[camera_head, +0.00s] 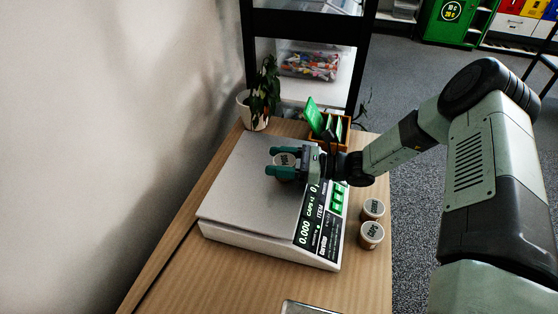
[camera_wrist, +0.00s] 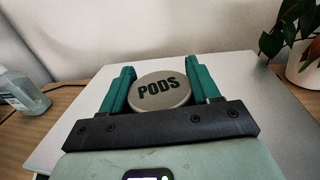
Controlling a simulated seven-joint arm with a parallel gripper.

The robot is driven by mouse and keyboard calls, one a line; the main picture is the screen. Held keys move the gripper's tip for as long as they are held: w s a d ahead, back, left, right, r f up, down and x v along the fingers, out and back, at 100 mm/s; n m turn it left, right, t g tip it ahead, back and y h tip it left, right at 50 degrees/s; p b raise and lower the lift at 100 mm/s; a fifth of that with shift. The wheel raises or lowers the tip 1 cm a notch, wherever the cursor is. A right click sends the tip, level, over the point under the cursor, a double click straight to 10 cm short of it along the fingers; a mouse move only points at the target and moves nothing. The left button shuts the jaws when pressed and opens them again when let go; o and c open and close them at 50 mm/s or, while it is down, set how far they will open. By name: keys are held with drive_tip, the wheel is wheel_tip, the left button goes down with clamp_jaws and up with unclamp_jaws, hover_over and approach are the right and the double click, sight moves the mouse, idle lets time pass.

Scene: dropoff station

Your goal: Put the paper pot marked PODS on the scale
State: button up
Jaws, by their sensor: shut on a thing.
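The paper pot marked PODS (camera_wrist: 160,91) has a round grey lid with dark letters. It sits between the two green fingers of my gripper (camera_wrist: 163,88) in the wrist view, and my gripper is shut on it. In the head view the pot (camera_head: 284,160) and my gripper (camera_head: 279,163) are over the grey plate of the scale (camera_head: 245,190). I cannot tell whether the pot's base touches the plate. The scale's display panel reads 0.000.
Two more lidded pots, one (camera_head: 373,209) behind the other (camera_head: 370,235), stand on the table right of the scale. A potted plant (camera_head: 258,100) and an orange box with green cards (camera_head: 328,125) stand behind it. A bottle (camera_wrist: 22,92) shows at left in the wrist view.

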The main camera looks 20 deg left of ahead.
drive_tip(key=shift+f, duration=0.15)
drive_tip(key=o, duration=1.2)
drive_tip(key=shift+r, duration=0.2)
drive_tip(key=shift+w+d, duration=0.1)
drive_tip(key=shift+d, duration=0.3)
drive_tip(key=d, duration=0.3)
drive_tip(key=w+d, duration=0.1)
drive_tip(key=d, duration=0.7)
drive_tip(key=shift+w+d, duration=0.1)
drive_tip(key=shift+w, duration=0.1)
